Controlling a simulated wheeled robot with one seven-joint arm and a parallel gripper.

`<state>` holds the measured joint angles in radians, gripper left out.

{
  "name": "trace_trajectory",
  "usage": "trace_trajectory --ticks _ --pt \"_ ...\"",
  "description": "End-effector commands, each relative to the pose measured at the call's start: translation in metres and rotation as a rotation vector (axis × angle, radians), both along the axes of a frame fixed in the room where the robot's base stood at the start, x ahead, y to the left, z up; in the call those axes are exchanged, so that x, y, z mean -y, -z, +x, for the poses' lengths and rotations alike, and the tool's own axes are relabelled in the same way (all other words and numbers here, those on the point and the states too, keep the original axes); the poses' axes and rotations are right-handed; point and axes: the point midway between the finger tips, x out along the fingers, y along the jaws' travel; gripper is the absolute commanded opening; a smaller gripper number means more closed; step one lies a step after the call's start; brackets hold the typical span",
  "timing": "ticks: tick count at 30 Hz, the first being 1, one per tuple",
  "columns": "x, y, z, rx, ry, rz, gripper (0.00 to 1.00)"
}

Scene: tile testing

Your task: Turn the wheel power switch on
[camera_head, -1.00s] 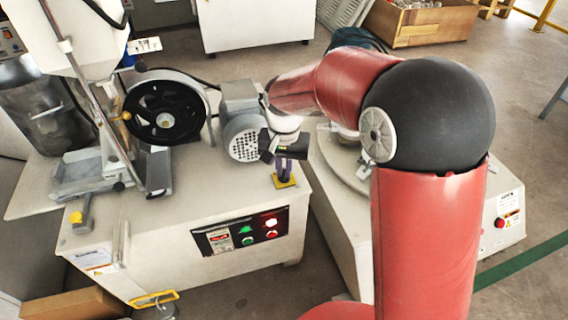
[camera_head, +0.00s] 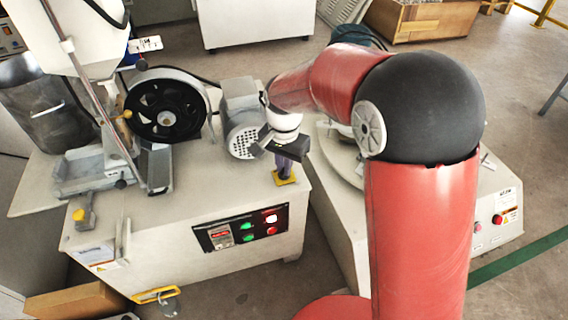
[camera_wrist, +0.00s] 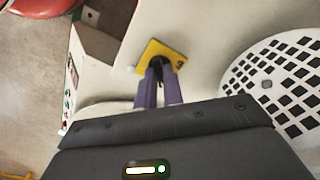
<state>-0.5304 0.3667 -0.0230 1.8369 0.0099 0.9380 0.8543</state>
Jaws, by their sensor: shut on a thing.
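The wheel power switch has a square yellow plate (camera_head: 285,180) on the front right corner of the machine's top. The plate also shows in the wrist view (camera_wrist: 178,55), with a dark opening or knob at its middle. My gripper (camera_head: 284,172) points down at it from above. Its two purple fingers (camera_wrist: 160,70) are close together at the plate's centre, shut on the switch's knob. The fingers hide most of the knob, so I cannot tell its exact position. The black wheel (camera_head: 165,110) stands upright at the back left of the machine top.
A grey motor (camera_head: 242,118) with a perforated cover stands just behind and left of my gripper. The front panel (camera_head: 240,230) carries green and red buttons and a bright lamp. A second machine (camera_head: 470,215) stands on the right. The machine top left of the switch is clear.

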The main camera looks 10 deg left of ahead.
Motion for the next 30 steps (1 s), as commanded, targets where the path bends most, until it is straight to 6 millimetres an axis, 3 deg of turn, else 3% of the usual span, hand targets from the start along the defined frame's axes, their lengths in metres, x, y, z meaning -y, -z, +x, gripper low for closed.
trace_trajectory --ticks 3,4,9,19,30 --pt "0.0 0.0 0.0 0.0 0.002 0.001 0.0" --pt "0.0 0.0 0.0 0.0 0.002 0.001 0.1" --pt "0.0 0.0 0.0 0.0 0.001 0.001 0.31" --pt "0.0 -0.005 0.0 0.001 0.0 0.001 0.31" --pt "-0.001 -0.063 0.001 0.003 0.0 0.002 0.31"
